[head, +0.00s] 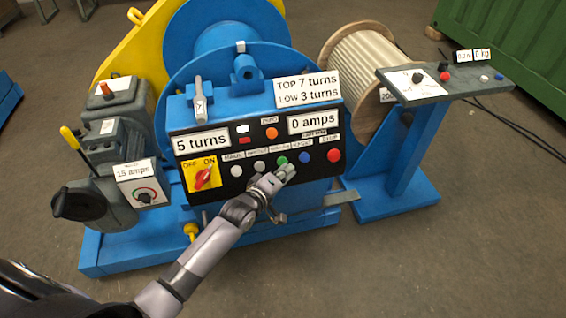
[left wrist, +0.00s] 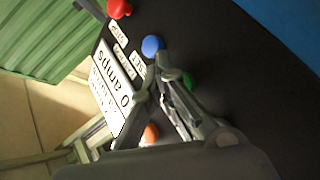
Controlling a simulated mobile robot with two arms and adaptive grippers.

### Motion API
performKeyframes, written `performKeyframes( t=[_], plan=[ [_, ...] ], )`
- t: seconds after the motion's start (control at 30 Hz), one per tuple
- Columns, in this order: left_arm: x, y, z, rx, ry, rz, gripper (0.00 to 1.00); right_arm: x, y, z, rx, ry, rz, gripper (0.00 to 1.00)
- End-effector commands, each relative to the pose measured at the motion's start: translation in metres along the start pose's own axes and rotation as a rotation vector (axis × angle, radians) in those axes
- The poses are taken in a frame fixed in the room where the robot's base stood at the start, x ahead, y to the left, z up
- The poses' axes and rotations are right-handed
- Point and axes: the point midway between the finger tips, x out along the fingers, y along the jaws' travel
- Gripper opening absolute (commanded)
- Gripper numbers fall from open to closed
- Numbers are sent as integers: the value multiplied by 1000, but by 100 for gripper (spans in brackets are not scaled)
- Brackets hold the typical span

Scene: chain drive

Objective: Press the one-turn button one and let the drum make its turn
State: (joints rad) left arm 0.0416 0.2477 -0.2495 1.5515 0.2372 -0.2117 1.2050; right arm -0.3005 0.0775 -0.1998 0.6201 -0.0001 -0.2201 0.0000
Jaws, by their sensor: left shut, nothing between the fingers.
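The black control panel (head: 220,143) faces me on the blue machine, with a row of buttons. The green button (head: 282,160) sits mid-row, with white buttons to its left and the blue button (head: 305,156) to its right; its small label is too fine to read surely. My left gripper (head: 287,170) is shut and empty, its tips just below the green button. In the left wrist view the fingertips partly cover the green button (left wrist: 188,80); I cannot tell whether they touch it. The blue drum (head: 225,35) stands behind the panel. My right gripper is not in view.
Displays read 5 turns (head: 202,142) and 0 amps (head: 313,122). A red stop button (head: 334,155) is at the row's right end, and a red OFF/ON switch (head: 203,178) at the left. A rope reel (head: 365,65) and grey console (head: 450,82) stand right.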

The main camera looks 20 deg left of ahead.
Motion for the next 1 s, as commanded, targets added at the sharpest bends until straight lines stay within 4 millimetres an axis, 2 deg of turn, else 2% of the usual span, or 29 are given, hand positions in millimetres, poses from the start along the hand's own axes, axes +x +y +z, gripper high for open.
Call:
performKeyframes(
  t=[1.0],
  plan=[
    [6, -4, -5, 0, 0, 0, 0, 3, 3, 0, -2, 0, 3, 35]
  ],
)
